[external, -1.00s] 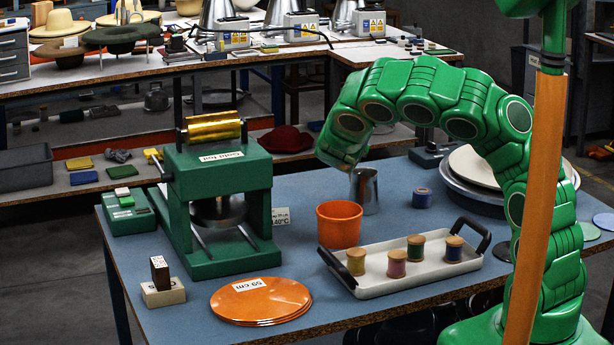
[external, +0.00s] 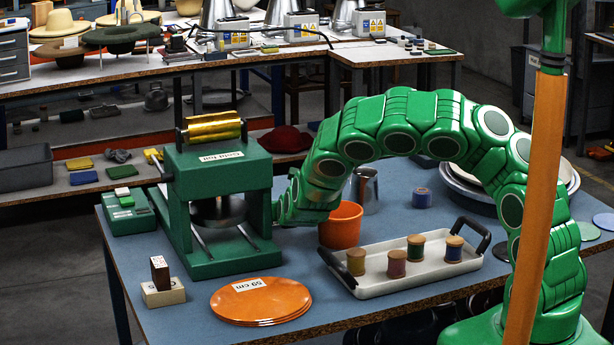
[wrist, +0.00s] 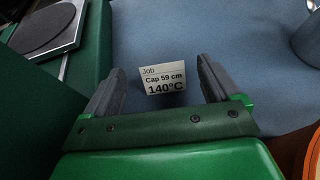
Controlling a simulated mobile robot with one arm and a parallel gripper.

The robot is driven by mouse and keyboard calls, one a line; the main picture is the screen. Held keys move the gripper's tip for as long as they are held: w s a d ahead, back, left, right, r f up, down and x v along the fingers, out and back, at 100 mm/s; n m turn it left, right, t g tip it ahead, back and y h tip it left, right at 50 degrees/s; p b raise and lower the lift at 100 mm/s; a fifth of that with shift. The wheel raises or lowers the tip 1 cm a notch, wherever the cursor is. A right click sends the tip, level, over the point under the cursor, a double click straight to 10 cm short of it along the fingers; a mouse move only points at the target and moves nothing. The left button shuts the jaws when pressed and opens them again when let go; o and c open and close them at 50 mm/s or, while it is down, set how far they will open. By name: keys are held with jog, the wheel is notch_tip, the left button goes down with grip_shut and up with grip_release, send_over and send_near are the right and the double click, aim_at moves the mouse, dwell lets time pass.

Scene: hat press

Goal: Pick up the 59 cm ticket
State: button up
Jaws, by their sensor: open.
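A small white ticket (wrist: 163,80) reading "Job Cap 59 cm 140°C" shows in the wrist view, tilted up above the blue tabletop. My gripper (wrist: 159,68) is open, with one grey finger on each side of the ticket and a gap on both sides. I cannot tell exactly how deep the ticket sits between the fingers. In the external view the end of my arm is beside the right side of the green press (external: 213,205), and it hides the ticket and my fingers.
The press stands close to my gripper's left. An orange cup (external: 341,227) stands just right of it, with a metal jug (external: 366,190) behind. A white tray (external: 400,282) holds several thread spools. Orange discs (external: 260,305) with a "59 cm" label lie at the table's front.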

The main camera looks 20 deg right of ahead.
jog(key=shift+x, duration=2.8)
jog(key=c, duration=1.1)
